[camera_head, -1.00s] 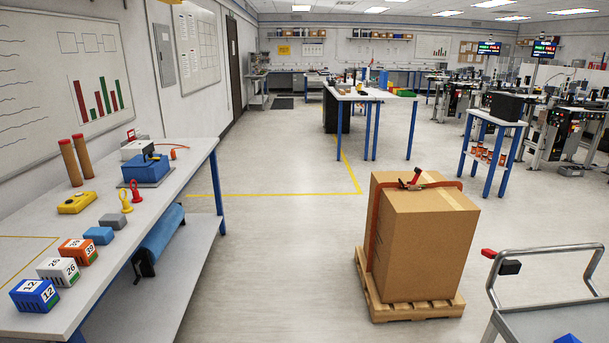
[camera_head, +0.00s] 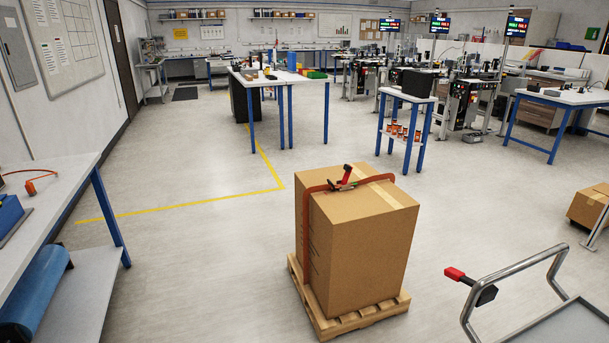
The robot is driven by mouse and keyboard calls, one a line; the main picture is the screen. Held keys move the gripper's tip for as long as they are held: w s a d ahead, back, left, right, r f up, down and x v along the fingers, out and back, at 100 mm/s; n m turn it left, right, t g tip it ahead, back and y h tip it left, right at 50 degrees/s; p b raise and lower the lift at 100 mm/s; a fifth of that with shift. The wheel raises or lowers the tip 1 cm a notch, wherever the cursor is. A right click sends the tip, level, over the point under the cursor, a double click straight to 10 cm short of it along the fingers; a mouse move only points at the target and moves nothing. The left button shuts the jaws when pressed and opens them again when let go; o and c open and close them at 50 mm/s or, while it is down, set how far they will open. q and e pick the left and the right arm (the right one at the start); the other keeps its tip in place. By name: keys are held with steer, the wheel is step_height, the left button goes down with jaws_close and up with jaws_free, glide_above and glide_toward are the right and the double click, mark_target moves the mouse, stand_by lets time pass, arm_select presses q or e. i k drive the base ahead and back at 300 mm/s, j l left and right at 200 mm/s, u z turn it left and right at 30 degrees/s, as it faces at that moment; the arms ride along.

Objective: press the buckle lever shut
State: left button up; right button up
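A tall cardboard box (camera_head: 362,250) stands on a wooden pallet (camera_head: 362,322) on the floor in front of me. A red-orange strap (camera_head: 306,230) runs over its top and down its left side. The buckle (camera_head: 341,185) sits on the strap on top of the box, near the far edge. Its lever (camera_head: 347,174) has a red grip with a black tip and stands up at a tilt, open. Neither of my grippers shows in the view.
A workbench (camera_head: 52,190) with a blue roll (camera_head: 35,290) below it stands at the left. A metal cart (camera_head: 560,325) with a red-tipped handle (camera_head: 455,274) is at the lower right. The floor around the pallet is mostly clear.

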mark_target(348, 169)
steer(key=i+j+z, duration=0.25)
steer(key=i+z, duration=0.15)
steer(key=i+j+u, duration=0.1)
steer(key=i+j, duration=1.2)
steer(key=j, duration=0.1)
